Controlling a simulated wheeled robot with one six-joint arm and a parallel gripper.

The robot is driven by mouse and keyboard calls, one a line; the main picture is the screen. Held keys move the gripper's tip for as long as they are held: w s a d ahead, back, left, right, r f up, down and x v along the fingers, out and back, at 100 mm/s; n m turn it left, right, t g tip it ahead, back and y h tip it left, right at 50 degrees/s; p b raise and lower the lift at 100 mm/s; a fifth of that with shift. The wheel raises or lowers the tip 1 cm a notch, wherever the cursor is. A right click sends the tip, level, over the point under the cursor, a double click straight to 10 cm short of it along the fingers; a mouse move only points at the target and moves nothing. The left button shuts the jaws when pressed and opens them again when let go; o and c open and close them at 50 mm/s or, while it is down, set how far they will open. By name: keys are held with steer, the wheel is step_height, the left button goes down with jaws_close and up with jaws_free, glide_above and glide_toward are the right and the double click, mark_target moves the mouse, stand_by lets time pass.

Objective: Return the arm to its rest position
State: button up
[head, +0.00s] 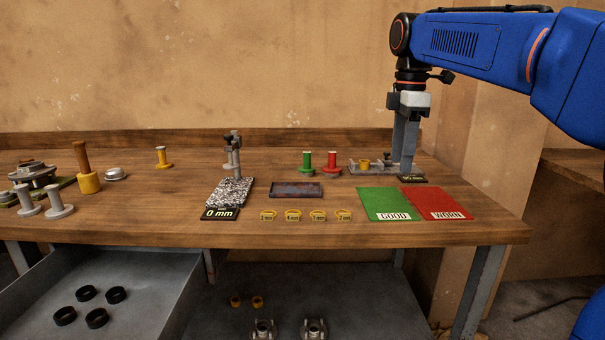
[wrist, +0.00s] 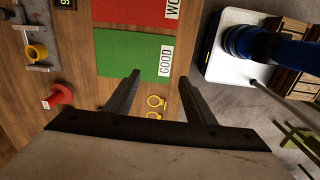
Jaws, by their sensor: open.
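My blue arm (head: 480,48) reaches in from the right of the head view, above the right end of the workbench. My gripper (head: 405,165) points down at the bench's back right, near the small grey fixture (head: 366,168) with a yellow ring piece on it. In the wrist view my gripper (wrist: 158,90) is open, its two dark fingers apart with nothing between them. The green GOOD mat (wrist: 135,55) and red WORN mat (wrist: 135,12) lie beyond the fingertips. Whether the fingertips touch anything is hard to tell.
The workbench (head: 150,228) holds a granite gauge stand (head: 230,190), a dark tray (head: 297,190), several yellow rings, a green spool (head: 307,164) and a red spool (head: 332,164). An open drawer (head: 150,290) with black rings juts out front left. Air above the bench's middle is clear.

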steer(key=s+d+f+m+t, duration=0.1)
steer(key=s+d+f+m, duration=0.1)
steer(key=s+f+m, duration=0.2)
steer(key=s+d+f+m+t, duration=0.1)
steer(key=s+f+m, duration=0.3)
steer(key=s, duration=0.7)
step_height(320, 180, down, 3)
steer(key=shift+d+r+m, duration=0.15)
steer(key=shift+d+m, duration=0.15)
steer(key=shift+d, duration=0.2)
steer(key=s+f+m, duration=0.3)
steer(key=s+f, duration=0.1)
steer(key=f, duration=0.1)
steer(key=s+d+f+m+t, duration=0.1)
steer(key=s+f+m, duration=0.2)
steer(key=s+f, duration=0.2)
steer(key=s+d+f+m+t, duration=0.1)
steer(key=s+f+m, duration=0.2)
steer(key=f, duration=0.4)
steer(key=shift+s+d+f, duration=0.1)
steer(key=shift+s+f, duration=0.15)
steer(key=shift+s, duration=0.6)
steer(key=shift+c, duration=0.3)
